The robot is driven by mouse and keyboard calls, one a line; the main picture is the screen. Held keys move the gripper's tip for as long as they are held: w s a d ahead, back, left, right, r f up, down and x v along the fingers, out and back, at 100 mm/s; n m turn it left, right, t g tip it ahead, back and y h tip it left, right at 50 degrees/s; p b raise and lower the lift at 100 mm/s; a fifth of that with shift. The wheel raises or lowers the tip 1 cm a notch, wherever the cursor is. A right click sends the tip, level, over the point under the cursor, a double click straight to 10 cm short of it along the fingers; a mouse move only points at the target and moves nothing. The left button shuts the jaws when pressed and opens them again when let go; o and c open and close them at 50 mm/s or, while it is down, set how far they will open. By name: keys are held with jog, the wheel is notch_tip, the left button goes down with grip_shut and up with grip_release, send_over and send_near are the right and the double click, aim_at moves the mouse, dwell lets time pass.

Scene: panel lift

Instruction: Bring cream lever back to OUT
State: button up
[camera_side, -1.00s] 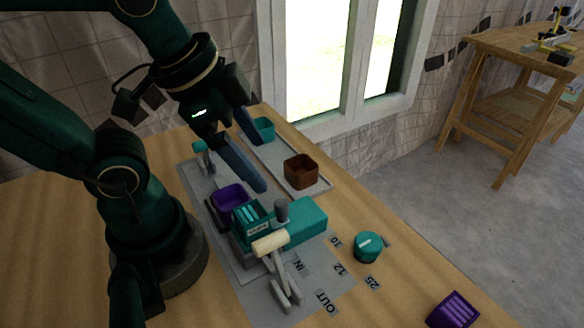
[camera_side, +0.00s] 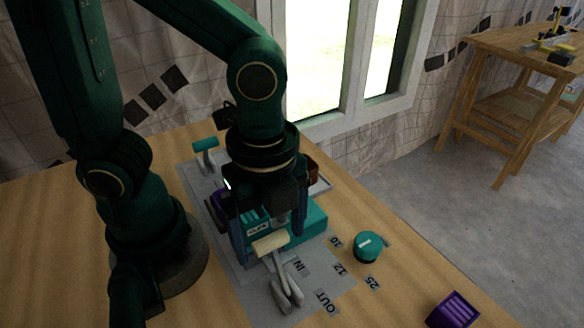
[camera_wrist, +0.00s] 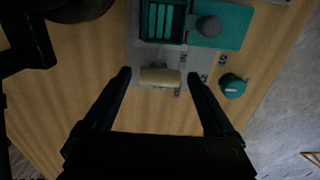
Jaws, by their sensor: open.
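The cream lever (camera_side: 270,244) has a cream crossbar handle on grey arms and leans toward the IN label (camera_side: 299,266). The OUT label (camera_side: 325,301) lies nearer the camera on the grey plate. In the wrist view the cream handle (camera_wrist: 160,77) lies crosswise between my fingertips, a little beyond them. My gripper (camera_wrist: 160,80) is open, pointing down, with one finger on each side of the handle. In the side view my gripper (camera_side: 268,236) is just behind and above the handle. Whether a finger touches it I cannot tell.
A teal machine block (camera_side: 310,222) stands right behind the lever. A teal knob (camera_side: 367,246) sits to the right among number labels. A teal-handled lever (camera_side: 205,144) stands at the back left. A purple block (camera_side: 453,311) lies at the front right. A brown box (camera_side: 313,171) is partly hidden.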

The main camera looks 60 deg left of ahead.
jog(key=shift+f, duration=0.55)
grip_shut()
